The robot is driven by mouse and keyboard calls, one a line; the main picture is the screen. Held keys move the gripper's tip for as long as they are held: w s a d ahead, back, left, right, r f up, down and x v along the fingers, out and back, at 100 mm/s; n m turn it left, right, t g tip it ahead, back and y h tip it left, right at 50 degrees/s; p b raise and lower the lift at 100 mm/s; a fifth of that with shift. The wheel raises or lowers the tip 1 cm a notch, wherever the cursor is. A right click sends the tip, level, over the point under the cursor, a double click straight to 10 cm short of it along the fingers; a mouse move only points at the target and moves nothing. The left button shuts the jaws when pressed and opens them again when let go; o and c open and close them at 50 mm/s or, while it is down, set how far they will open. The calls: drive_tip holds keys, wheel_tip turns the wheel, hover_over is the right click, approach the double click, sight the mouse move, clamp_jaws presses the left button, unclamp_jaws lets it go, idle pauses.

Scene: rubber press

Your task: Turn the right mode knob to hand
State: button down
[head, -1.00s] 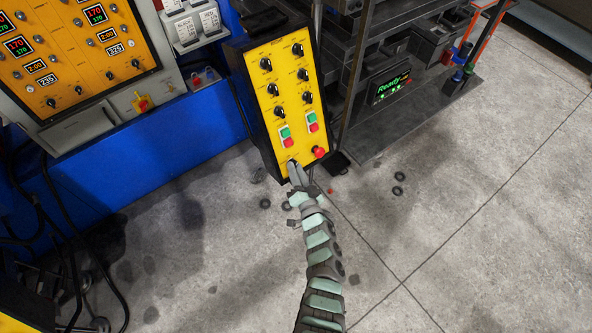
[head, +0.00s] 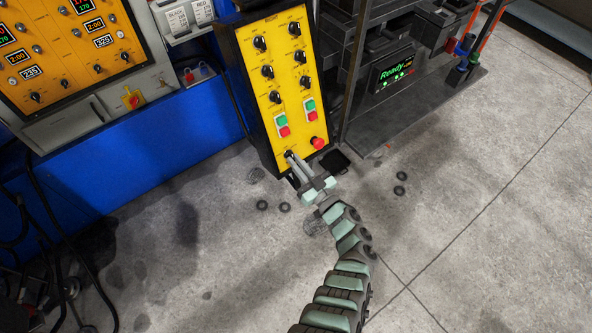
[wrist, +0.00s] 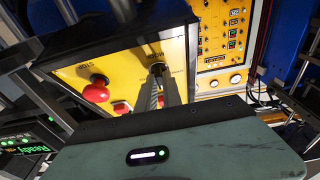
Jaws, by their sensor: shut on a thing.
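The control panel (head: 298,70) is yellow-faced in a black box, with several black knobs and green and red buttons. The right mode knob (wrist: 157,68) is black, at the panel's bottom left, under a label in the wrist view. My gripper (head: 291,157) reaches it from the lower right, its two thin grey fingers shut on the knob. In the wrist view the fingertips (wrist: 160,76) meet at the knob and partly hide it. In the head view the knob is mostly covered, and which position it points to cannot be read.
A red mushroom button (head: 318,143) sits on the panel right of the knob; it shows large at left in the wrist view. A dark rack with a green "Ready" display (head: 397,72) stands to the right. A blue machine (head: 150,125) is at left. The floor in front is mostly open.

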drive_tip(key=n+g+y+b, duration=0.1)
drive_tip(key=n+b, duration=0.3)
drive_tip(key=n+g+y+b, duration=0.1)
drive_tip(key=n+g+b, duration=0.1)
drive_tip(key=n+b, duration=0.2)
drive_tip(key=n+g+y+b, duration=0.1)
drive_tip(key=n+g+b, duration=0.1)
drive_tip(key=n+b, duration=0.2)
drive_tip(key=shift+w+d+r+b, duration=0.1)
drive_tip(key=shift+w+d+b, duration=0.15)
drive_tip(key=shift+w+b, duration=0.15)
drive_tip(key=shift+n, duration=0.3)
drive_tip(key=c, duration=1.5)
unclamp_jaws()
drive_tip(key=shift+s+a, duration=0.1)
drive_tip(key=shift+s, duration=0.1)
drive_tip(key=v, duration=1)
drive_tip(key=shift+d, duration=0.35)
